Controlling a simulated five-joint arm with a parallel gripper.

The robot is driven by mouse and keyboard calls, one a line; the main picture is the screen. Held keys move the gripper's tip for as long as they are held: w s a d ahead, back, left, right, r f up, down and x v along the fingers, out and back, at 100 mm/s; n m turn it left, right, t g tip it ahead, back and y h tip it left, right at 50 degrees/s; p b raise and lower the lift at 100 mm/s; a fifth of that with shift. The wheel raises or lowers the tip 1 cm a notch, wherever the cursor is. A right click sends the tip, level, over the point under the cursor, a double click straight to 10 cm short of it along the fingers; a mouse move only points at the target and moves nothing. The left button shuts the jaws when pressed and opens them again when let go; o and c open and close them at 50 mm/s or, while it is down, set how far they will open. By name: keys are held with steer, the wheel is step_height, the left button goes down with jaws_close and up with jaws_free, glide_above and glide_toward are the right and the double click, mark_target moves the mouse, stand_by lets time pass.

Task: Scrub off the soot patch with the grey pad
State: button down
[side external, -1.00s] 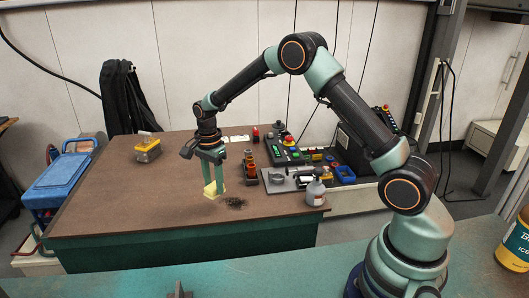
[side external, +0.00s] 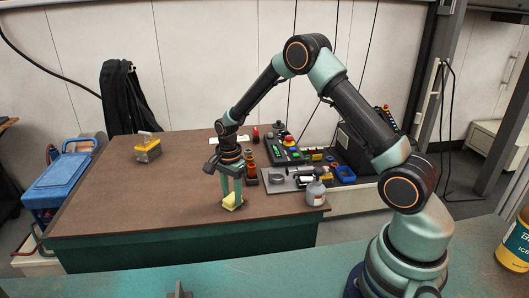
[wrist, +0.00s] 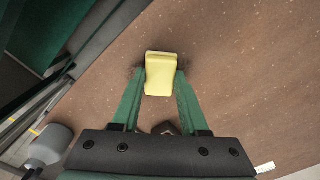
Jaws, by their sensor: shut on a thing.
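My gripper (side external: 231,190) points down over the brown table and is shut on a pale yellow, sponge-like block (side external: 231,202). I see no grey on the block's visible faces. In the wrist view, the yellow block (wrist: 161,74) sits between the two green fingers (wrist: 155,95). It is at or very near the tabletop; exact contact cannot be told. The soot patch is mostly hidden under the block.
A white-grey bottle (side external: 315,193) stands right of my gripper, by a grey plate (side external: 276,186) with parts. Orange-and-black cylinders (side external: 250,168) stand close behind my gripper. A yellow-and-grey item (side external: 147,150) is at the back left. The table's (side external: 120,190) left and middle are clear.

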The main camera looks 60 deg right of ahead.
mark_target(217, 204)
steer(key=shift+s+d, duration=1.9)
steer(key=shift+s, duration=0.05)
steer(key=shift+w+a, duration=3.6)
steer(key=shift+w, duration=0.05)
steer(key=shift+w+d, duration=0.25)
steer(key=shift+d, duration=0.25)
steer(key=shift+s+d, duration=3.45)
steer(key=shift+d, duration=0.05)
steer(key=shift+w+a, duration=3.55)
steer(key=shift+a, duration=0.05)
step_height(217, 204, up, 8)
